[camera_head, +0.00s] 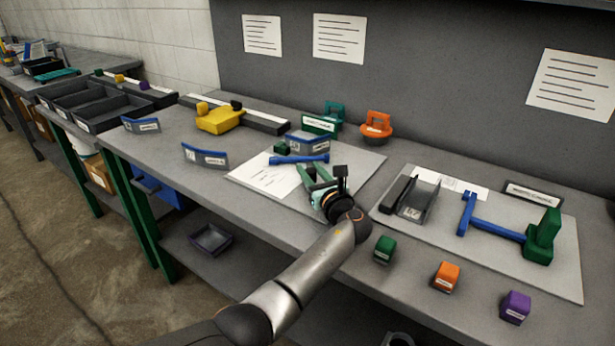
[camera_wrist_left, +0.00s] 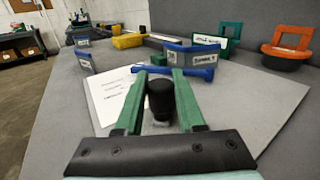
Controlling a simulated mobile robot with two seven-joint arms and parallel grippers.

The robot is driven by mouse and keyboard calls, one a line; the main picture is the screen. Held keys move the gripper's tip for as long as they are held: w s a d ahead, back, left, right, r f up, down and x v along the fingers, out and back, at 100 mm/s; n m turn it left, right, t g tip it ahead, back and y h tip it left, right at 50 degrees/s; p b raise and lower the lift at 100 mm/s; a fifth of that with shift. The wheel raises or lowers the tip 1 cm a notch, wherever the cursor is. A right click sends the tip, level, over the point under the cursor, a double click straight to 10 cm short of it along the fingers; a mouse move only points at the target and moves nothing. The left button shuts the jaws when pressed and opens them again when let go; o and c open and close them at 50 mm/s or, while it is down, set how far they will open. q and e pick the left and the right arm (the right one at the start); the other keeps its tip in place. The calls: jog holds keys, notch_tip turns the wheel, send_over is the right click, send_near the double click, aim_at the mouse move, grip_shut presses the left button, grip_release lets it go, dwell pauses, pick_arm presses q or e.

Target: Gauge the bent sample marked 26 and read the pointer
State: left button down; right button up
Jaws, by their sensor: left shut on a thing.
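My left gripper (camera_head: 312,176) reaches over the left grey mat (camera_head: 362,160). In the left wrist view its green fingers (camera_wrist_left: 159,98) flank a black knob (camera_wrist_left: 160,97) and appear shut on it; what lies below the knob is mostly hidden. A blue bar (camera_head: 299,159) with a green block (camera_head: 282,149) lies just beyond the fingertips. Bent grey pieces with labels stand behind it (camera_head: 308,142), to its left (camera_head: 204,156) and farther left (camera_head: 140,125). Their numbers are too small to read. No pointer reading is legible. My right gripper is out of view.
The right mat (camera_head: 560,273) holds a grey channel (camera_head: 417,202) and a blue-and-green fixture (camera_head: 495,229). Green (camera_head: 384,249), orange (camera_head: 446,276) and purple (camera_head: 515,307) blocks line the front edge. An orange-handled piece (camera_head: 376,126) and a yellow piece (camera_head: 219,119) stand behind.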

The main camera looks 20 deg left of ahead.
pick_arm(q)
jog(key=shift+d, duration=0.1)
jog(key=c, duration=0.9)
grip_release()
jog(key=o, duration=0.4)
jog(key=shift+r, duration=0.1)
